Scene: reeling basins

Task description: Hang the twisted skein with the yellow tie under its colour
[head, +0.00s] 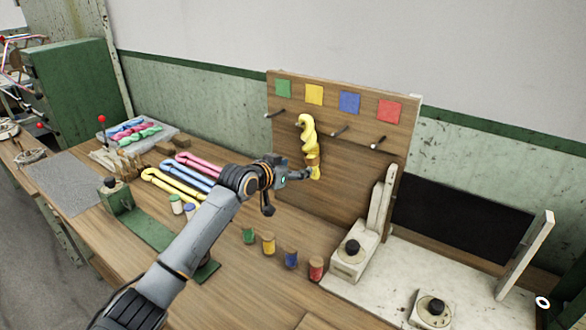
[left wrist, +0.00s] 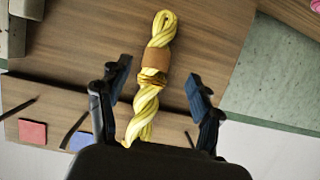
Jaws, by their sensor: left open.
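The twisted yellow skein (head: 308,137) hangs upright against the wooden board (head: 340,185), below the yellow square (head: 314,94). Its top is at the row of pegs; the peg behind it is hidden. A brown band with a darker yellow tie (left wrist: 153,76) wraps it in the left wrist view. My left gripper (head: 308,174) is at the skein's lower part. In the left wrist view, the open fingers (left wrist: 155,88) stand on either side of the skein (left wrist: 146,103), with gaps. My right gripper is not in view.
Bare pegs (head: 345,131) stick out below the green, blue and red squares. Pink, blue and yellow skeins (head: 173,186) lie on the bench to the left. Several small coloured jars (head: 268,244) stand in front of the board. A white device (head: 352,256) stands right of them.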

